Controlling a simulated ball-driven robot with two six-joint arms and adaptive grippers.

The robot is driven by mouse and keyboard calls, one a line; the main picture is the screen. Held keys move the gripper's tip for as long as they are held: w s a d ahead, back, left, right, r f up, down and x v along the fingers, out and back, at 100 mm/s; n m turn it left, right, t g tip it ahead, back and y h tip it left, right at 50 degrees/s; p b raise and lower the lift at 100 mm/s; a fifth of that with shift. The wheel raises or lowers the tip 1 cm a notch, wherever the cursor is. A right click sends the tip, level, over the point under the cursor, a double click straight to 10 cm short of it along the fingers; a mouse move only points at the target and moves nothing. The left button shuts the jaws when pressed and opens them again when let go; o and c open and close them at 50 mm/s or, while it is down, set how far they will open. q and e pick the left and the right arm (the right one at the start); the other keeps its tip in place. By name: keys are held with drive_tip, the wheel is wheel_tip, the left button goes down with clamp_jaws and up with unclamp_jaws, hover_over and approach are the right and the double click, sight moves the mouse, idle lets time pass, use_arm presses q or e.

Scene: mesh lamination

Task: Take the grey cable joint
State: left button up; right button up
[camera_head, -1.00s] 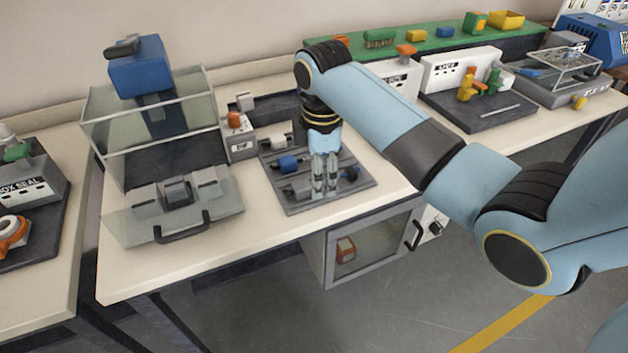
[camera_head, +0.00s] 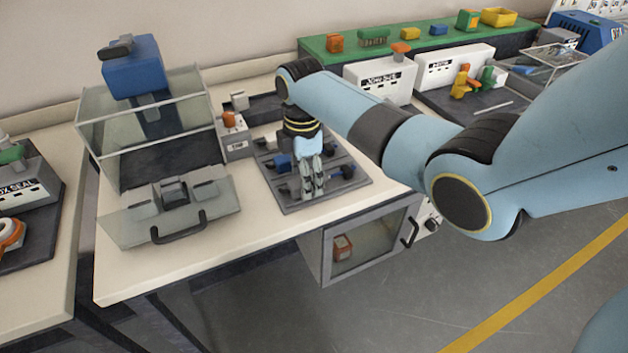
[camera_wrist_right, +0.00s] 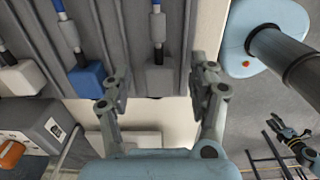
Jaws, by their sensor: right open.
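The grey cable joint (camera_wrist_right: 160,79) lies in a channel of a dark grooved tray (camera_wrist_right: 122,40), a blue cable running from its end. In the wrist view it lies between the fingers of my right gripper (camera_wrist_right: 160,88). The fingers are open, and I cannot tell whether they touch it. In the head view this gripper (camera_head: 313,191) points down over the front of the tray (camera_head: 300,205) and hides part of it. A dark claw, seemingly my left gripper (camera_wrist_right: 288,132), shows small in the wrist view; its fingers are unclear.
A blue joint (camera_wrist_right: 88,80) and a paler one (camera_wrist_right: 20,78) lie in neighbouring channels. A grey box with an orange knob (camera_head: 232,120) stands left of the tray. A clear-walled machine (camera_head: 152,140) stands farther left. The front table strip (camera_head: 240,245) is clear.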

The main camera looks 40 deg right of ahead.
drive_tip(key=shift+f, duration=0.6)
drive_tip(key=shift+r, duration=0.1)
clamp_jaws()
